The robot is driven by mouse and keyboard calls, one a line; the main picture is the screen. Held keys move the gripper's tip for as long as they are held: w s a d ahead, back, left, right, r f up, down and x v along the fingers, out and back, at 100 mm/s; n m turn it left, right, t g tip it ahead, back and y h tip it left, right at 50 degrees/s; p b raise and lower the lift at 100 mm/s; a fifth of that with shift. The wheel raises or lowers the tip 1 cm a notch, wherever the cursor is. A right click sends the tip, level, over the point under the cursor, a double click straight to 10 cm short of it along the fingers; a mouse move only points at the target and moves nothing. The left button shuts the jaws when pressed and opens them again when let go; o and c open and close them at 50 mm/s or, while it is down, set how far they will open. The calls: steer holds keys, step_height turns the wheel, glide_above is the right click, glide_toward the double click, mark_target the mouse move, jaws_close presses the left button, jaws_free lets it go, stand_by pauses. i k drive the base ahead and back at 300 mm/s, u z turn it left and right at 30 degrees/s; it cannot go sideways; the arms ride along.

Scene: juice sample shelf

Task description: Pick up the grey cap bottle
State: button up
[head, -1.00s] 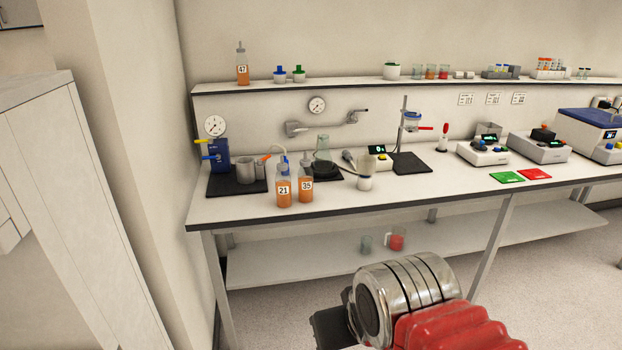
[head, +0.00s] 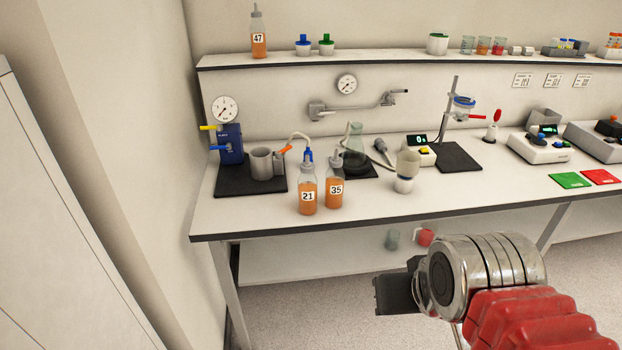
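Bottle 35 (head: 334,190) has a grey cap and orange juice and stands upright near the front of the bench. Another grey-capped orange bottle, number 47 (head: 258,38), stands on the upper shelf at the left. My gripper (head: 392,294) is a dark shape at the end of my arm, low in front of the bench and right of the bottles. It is apart from all bottles. Its fingers are not clear enough to tell open from shut.
A black mat (head: 232,180) with a grey cup (head: 262,163) is left of the bottles. A flask (head: 354,150) is behind them, and a white-based cup (head: 406,172) is to the right. The bench (head: 450,206) is clear along its front edge. A wall tap (head: 350,106) hangs above.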

mark_target(307, 181)
steer(key=u, duration=0.2)
steer(key=i, duration=0.65)
steer(key=u, duration=0.75)
steer(key=i, duration=0.5)
steer(key=u, duration=0.35)
